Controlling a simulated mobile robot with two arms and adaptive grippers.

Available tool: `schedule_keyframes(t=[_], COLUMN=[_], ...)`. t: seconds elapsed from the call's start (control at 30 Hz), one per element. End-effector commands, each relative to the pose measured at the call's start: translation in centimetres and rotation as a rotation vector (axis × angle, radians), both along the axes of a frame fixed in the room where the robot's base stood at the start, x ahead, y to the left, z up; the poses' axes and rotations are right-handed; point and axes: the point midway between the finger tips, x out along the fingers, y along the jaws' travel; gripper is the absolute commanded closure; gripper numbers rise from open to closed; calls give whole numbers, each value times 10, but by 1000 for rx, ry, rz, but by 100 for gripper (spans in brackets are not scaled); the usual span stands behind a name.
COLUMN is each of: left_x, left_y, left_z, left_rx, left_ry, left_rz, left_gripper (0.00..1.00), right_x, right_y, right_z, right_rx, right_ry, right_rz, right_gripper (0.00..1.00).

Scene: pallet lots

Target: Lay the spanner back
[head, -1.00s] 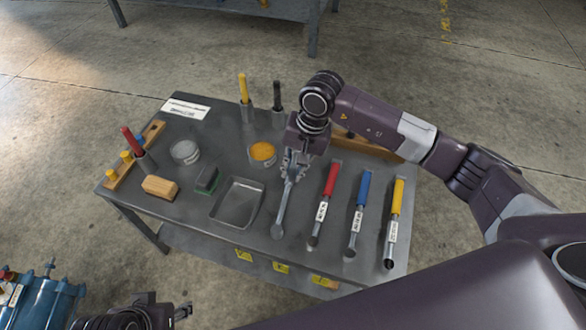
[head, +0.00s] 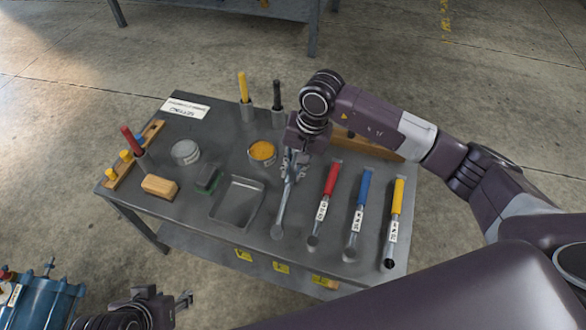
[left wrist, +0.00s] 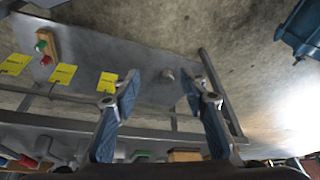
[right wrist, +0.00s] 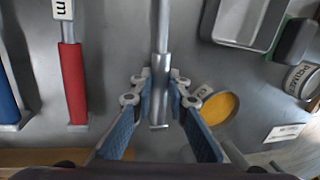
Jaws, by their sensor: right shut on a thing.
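The plain grey spanner (head: 283,214) is at the front of the grey workbench (head: 190,221), left of the red-handled tool. Its handle lies between the fingers of my right gripper (head: 292,166), which is shut on it. In the right wrist view the spanner's shaft (right wrist: 162,38) runs away from the fingers (right wrist: 160,100). I cannot tell whether the spanner touches the bench top. My left gripper (head: 184,299) is low at the left, away from the bench; it is open and empty in the left wrist view (left wrist: 162,88).
Red (head: 330,180), blue (head: 362,189) and yellow (head: 398,196) handled tools lie in a row right of the spanner. A grey tray (head: 238,222), a tin with orange contents (head: 261,151) and a wooden block (head: 159,187) are to its left. A blue machine (head: 42,300) stands front left.

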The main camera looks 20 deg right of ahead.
Motion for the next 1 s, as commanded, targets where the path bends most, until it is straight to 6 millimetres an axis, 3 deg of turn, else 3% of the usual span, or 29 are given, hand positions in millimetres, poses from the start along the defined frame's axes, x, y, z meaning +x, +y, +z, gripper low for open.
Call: schedule_keyframes(t=[1.0], left_x=[19], left_y=[-6], left_z=[5], left_rx=[-16], left_ry=[-73], left_rz=[-7], left_gripper=[60], right_x=[0], right_y=[0], right_z=[-1], right_rx=[1], right_ry=[-2], right_rz=[0], right_gripper=[100])
